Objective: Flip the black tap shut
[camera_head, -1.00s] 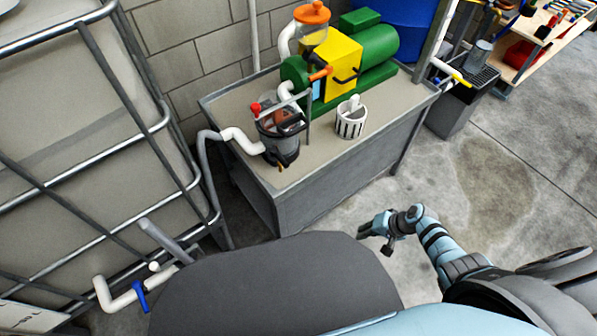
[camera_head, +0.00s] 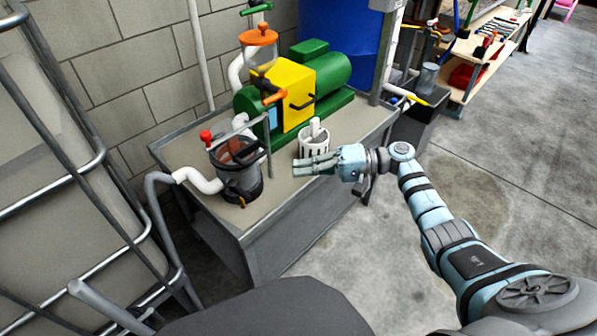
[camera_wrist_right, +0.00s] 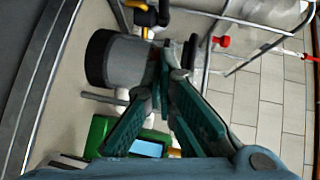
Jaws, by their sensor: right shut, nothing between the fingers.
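My right gripper (camera_head: 301,165) is at the front edge of the bench, just in front of the white slotted basket (camera_head: 314,144). Its fingers are together and empty; in the wrist view the fingertips (camera_wrist_right: 164,72) point toward the grey filter pot (camera_wrist_right: 128,60). In the head view this pot (camera_head: 240,180) stands left of the gripper, with a clear gap between them. A small dark fitting (camera_head: 259,84) sits by the yellow box, above an orange pipe end (camera_head: 274,97); I cannot tell whether it is the black tap. My left gripper is out of view.
The bench (camera_head: 285,212) carries a green machine (camera_head: 325,74) with a yellow box (camera_head: 289,92). A red knob (camera_head: 206,136) and an upright grey pipe (camera_head: 268,150) stand near the pot. A caged tank (camera_head: 50,140) is at left. Floor at right is open.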

